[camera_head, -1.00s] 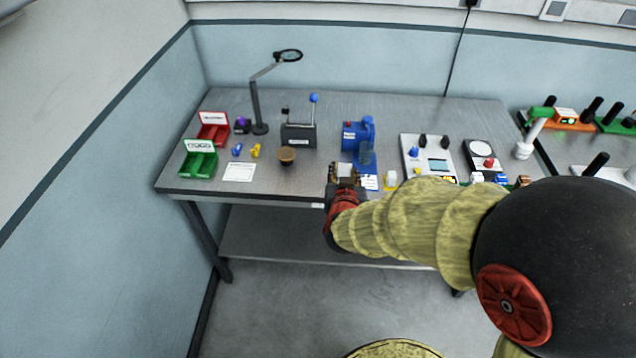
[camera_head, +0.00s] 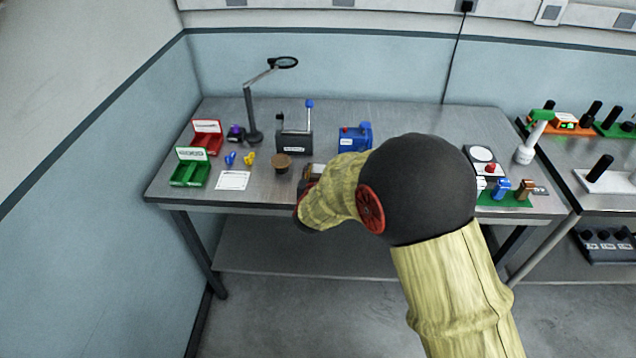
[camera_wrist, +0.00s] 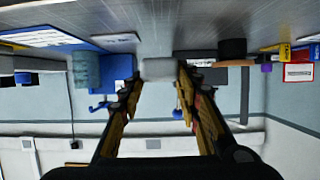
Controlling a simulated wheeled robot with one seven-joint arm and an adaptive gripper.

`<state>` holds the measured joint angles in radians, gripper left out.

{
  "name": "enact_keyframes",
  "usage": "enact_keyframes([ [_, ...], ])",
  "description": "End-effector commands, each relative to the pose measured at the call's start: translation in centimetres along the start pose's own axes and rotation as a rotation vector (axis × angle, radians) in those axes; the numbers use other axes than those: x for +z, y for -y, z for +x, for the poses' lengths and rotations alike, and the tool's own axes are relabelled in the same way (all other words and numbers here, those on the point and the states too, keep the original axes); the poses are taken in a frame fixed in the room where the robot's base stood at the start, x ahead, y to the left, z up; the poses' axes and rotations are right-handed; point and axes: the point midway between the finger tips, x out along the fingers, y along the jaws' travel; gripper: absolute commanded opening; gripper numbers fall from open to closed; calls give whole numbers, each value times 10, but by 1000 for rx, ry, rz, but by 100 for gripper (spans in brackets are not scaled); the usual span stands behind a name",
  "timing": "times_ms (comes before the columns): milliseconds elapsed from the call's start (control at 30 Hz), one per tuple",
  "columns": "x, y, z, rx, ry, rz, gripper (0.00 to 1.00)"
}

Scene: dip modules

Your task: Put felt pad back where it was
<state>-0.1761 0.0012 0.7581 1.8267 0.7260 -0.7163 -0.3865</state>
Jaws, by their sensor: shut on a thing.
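My gripper (camera_head: 314,172) is at the front edge of the workbench, largely hidden behind my own arm in the head view. In the wrist view my gripper (camera_wrist: 158,82) is shut on a pale grey-white block (camera_wrist: 160,69), which I take to be the felt pad. The block sits between the fingertips, close to the bench surface; I cannot tell whether it touches it. A round brown pot (camera_head: 282,161) stands left of my gripper. The blue machine (camera_head: 353,138) stands behind and to the right; it also shows in the wrist view (camera_wrist: 117,66).
A lever press (camera_head: 294,143) and a magnifier lamp (camera_head: 254,110) stand at the back. Green (camera_head: 190,172) and red (camera_head: 207,138) bins are at the left, with a white card (camera_head: 233,180) and small blue and yellow pieces nearby. My arm hides the bench's middle right.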

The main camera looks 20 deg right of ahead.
Motion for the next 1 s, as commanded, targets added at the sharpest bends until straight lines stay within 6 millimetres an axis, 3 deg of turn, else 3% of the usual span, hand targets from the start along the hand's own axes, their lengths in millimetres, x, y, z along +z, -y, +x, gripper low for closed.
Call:
enact_keyframes([
  [100, 21, 0, 9, 1, 3, -1, 20],
  [200, 30, 0, 12, 1, 3, -1, 20],
  [600, 33, 0, 14, 0, 1, 0, 20],
  [633, 32, 0, 13, 0, 1, 0, 35],
  [900, 32, 0, 13, 0, 1, 0, 50],
  [1000, 32, 0, 13, 0, 1, 0, 52],
])
